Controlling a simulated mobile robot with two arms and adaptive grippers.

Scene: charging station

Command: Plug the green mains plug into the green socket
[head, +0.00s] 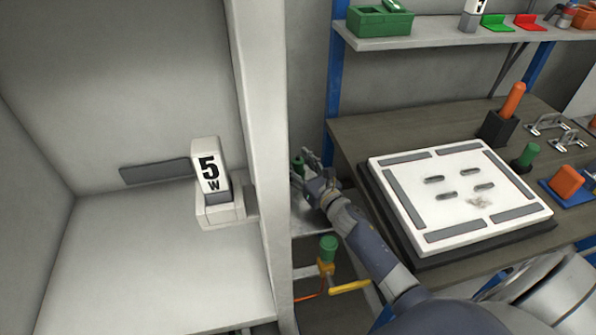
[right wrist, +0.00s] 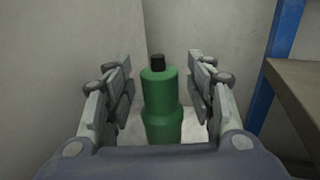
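A green stepped cylinder with a black tip, which looks like the green mains plug (right wrist: 161,108), stands upright between the fingers of my right gripper (head: 304,171) in the right wrist view. There are gaps on both sides of it, and the fingers are open. In the head view it is a small green shape (head: 298,162) partly hidden by the gripper. Another green cylinder (head: 328,244) sits on a yellow-orange fitting nearer the camera. I cannot tell for sure which green part is the socket. My left gripper is out of view.
To the right, a workbench (head: 365,134) bears a white slotted plate (head: 455,188). A shelf (head: 430,36) and blue post (head: 336,60) rise behind.

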